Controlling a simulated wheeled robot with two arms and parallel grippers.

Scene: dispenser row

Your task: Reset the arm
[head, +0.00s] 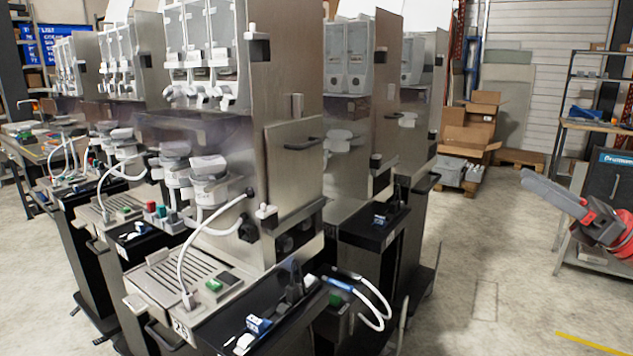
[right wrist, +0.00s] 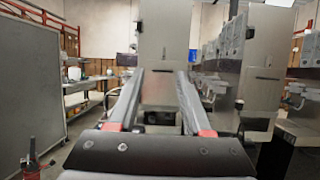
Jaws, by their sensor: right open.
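My right gripper (head: 541,188) shows at the right edge of the head view, with long grey fingers and red parts at their base. It is held in the air, apart from the machines, in front of a shelf unit. In the right wrist view the gripper (right wrist: 158,82) has its two fingers spread wide with nothing between them. Beyond the fingers is a tall steel machine (right wrist: 164,40), some distance off. My left gripper is not in view.
A row of steel dispensers (head: 290,100) on dark stands fills the left and middle. A small tray (head: 262,325) with tools and a white hose juts forward. Cardboard boxes (head: 468,128) stand at the back. A workbench (head: 600,127) stands right. The floor (head: 485,240) between is clear.

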